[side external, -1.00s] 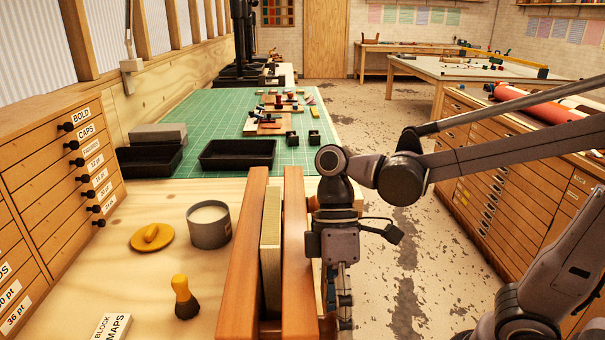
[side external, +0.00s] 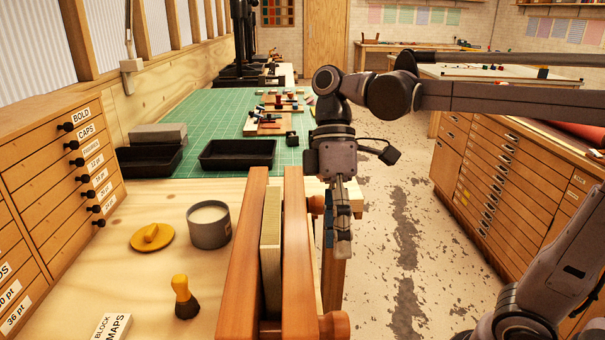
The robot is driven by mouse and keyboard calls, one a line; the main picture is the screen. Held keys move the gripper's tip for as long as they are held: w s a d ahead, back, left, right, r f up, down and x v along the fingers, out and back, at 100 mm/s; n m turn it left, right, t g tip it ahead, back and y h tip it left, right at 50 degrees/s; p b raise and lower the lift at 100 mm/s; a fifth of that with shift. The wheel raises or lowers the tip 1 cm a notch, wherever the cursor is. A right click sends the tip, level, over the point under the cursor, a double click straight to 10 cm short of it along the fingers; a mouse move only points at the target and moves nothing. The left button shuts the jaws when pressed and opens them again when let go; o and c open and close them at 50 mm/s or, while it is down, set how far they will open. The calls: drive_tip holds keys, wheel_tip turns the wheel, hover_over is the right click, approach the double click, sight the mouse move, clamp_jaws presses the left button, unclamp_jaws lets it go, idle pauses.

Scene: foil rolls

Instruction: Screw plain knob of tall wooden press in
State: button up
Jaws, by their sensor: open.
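The tall wooden press (side external: 299,255) stands on the bench, with two upright reddish-brown boards and a pale block (side external: 271,250) between them. On its right side is a near round wooden knob (side external: 334,326). A far wooden knob (side external: 316,204) is partly hidden behind my gripper. I cannot tell which knob is the plain one. My gripper (side external: 341,245) points down just right of the press, above and beyond the near knob and beside the far one. Its fingers are seen edge-on and hold nothing visible. Contact with the far knob cannot be made out.
Left of the press are a grey tin (side external: 209,226), a yellow lid (side external: 152,238), a yellow-handled brush (side external: 184,298) and a label block (side external: 112,327). Black trays (side external: 237,154) sit behind on the green mat (side external: 215,108). Open floor lies to the right.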

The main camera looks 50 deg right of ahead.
idle(0.3)
drive_tip(key=t+h, duration=0.3)
drive_tip(key=h, duration=0.1)
hover_over(337, 318)
drive_tip(key=d, duration=0.1)
drive_tip(key=shift+w+f, duration=0.2)
drive_tip(key=shift+w, duration=0.05)
drive_tip(key=shift+s+a+r+t+h, duration=0.35)
drive_tip(key=shift+s+a+t+h, duration=0.2)
drive_tip(key=shift+a+t, duration=0.35)
drive_tip(key=shift+w+d+f, duration=0.1)
drive_tip(key=shift+d+f, duration=0.05)
drive_tip(key=shift+f, duration=1.65)
drive_tip(key=shift+w+d+f, duration=0.1)
drive_tip(key=shift+f, duration=1.65)
drive_tip(key=shift+w+d+f, duration=0.1)
drive_tip(key=shift+d+f, duration=0.05)
drive_tip(key=shift+f, duration=1.65)
drive_tip(key=shift+c, duration=0.3)
drive_tip(key=c, duration=1.1)
